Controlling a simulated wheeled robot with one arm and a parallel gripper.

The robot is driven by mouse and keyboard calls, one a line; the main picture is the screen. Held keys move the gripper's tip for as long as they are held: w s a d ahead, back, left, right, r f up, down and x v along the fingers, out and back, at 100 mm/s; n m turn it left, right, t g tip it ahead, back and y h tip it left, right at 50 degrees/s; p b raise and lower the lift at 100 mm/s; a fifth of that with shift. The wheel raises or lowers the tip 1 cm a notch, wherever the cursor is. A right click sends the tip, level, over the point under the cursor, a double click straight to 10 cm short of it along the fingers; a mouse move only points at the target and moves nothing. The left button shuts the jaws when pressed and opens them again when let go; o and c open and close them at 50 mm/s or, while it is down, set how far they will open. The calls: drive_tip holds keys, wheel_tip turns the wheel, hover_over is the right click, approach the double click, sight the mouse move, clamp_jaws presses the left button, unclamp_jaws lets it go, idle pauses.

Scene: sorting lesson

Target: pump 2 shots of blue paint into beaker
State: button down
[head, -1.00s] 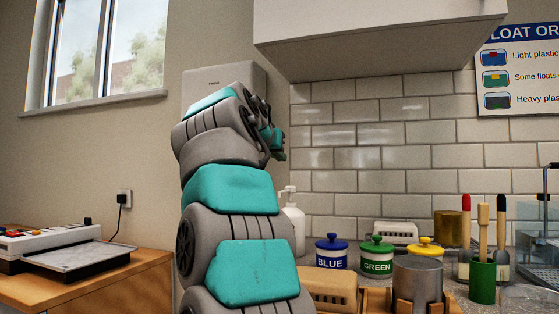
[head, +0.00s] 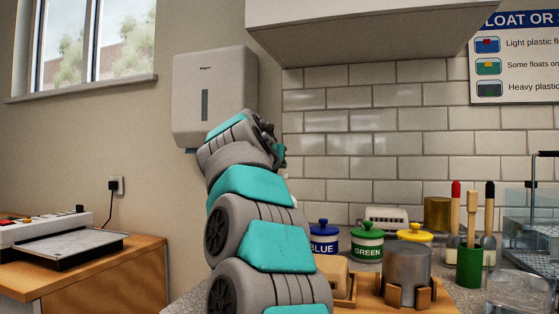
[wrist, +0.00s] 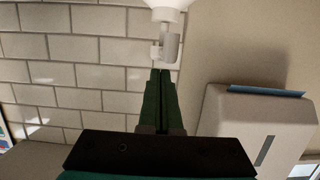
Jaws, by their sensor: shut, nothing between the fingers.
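My gripper (head: 277,150) is at the end of the raised arm in the head view, in front of the tiled wall. In the wrist view, which appears upside down, my gripper's green fingers (wrist: 160,74) are closed together with nothing between them. A white bottle with a pump head (wrist: 170,46) is just beyond the fingertips; whether they touch is unclear. The arm hides most or all of this bottle in the head view. A pot labelled BLUE (head: 323,246) with a blue lid stands on the counter. A clear glass vessel, possibly the beaker (head: 522,294), is at the lower right.
A GREEN pot (head: 367,248) and a yellow-lidded pot (head: 415,234) stand beside the blue one. A towel dispenser (head: 214,95) hangs on the wall behind the arm.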

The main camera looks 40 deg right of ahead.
drive_tip(key=shift+f, duration=0.25)
wheel_tip(320, 180, down, 2)
drive_tip(key=b, duration=0.3)
idle(0.3)
drive_tip(key=shift+r, duration=0.1)
drive_tip(key=shift+r+p, duration=0.35)
drive_tip(key=shift+p, duration=0.1)
drive_tip(key=r+p, duration=0.1)
drive_tip(key=r, duration=0.1)
drive_tip(key=r+p, duration=0.1)
drive_tip(key=r, duration=0.1)
drive_tip(key=shift+s+a, duration=0.1)
drive_tip(key=shift+a, duration=0.1)
drive_tip(key=b+v, duration=0.2)
drive_tip(key=v, duration=0.7)
drive_tip(key=shift+a+f, duration=0.15)
drive_tip(key=shift+a, duration=0.1)
drive_tip(key=shift+s, duration=0.15)
idle(1.4)
